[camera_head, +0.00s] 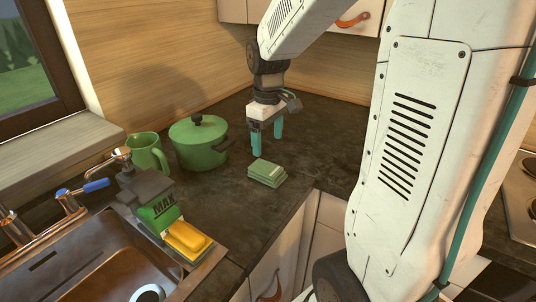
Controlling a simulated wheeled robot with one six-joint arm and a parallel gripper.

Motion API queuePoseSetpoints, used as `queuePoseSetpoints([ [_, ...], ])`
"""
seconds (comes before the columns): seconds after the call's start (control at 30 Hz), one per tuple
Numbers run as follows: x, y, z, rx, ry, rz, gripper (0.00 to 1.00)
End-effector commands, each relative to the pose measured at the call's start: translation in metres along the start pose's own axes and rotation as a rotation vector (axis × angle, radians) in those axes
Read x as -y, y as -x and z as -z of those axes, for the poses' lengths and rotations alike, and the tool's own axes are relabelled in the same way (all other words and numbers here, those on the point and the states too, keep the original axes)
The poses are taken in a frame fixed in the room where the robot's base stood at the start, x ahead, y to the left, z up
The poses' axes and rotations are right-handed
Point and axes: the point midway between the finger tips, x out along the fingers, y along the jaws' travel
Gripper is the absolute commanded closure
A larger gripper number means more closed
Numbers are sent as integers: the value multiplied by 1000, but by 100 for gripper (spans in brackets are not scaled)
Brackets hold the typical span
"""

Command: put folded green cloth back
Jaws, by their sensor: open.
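The folded green cloth (267,173) lies flat as a small layered stack on the dark countertop, near the corner of its front edge. My gripper (267,137) points down with its two teal fingers apart and nothing between them. In the picture it is just above and behind the cloth, apart from it. I cannot tell its exact height over the counter.
A green lidded pot (199,143) and a green jug (147,153) stand left of the cloth. The counter (222,198) around the cloth is clear.

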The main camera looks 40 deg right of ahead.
Motion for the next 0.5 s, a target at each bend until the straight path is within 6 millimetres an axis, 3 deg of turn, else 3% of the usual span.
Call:
queuePoseSetpoints([
  [0.1, 0, 18, 0, -2, 0, -2, 20],
  [0.27, 4, 30, -2, -2, -3, -2, 20],
  [0.37, 20, 41, -10, -11, -22, -7, 20],
  [0.5, 66, 62, -39, -37, -86, -20, 20],
])
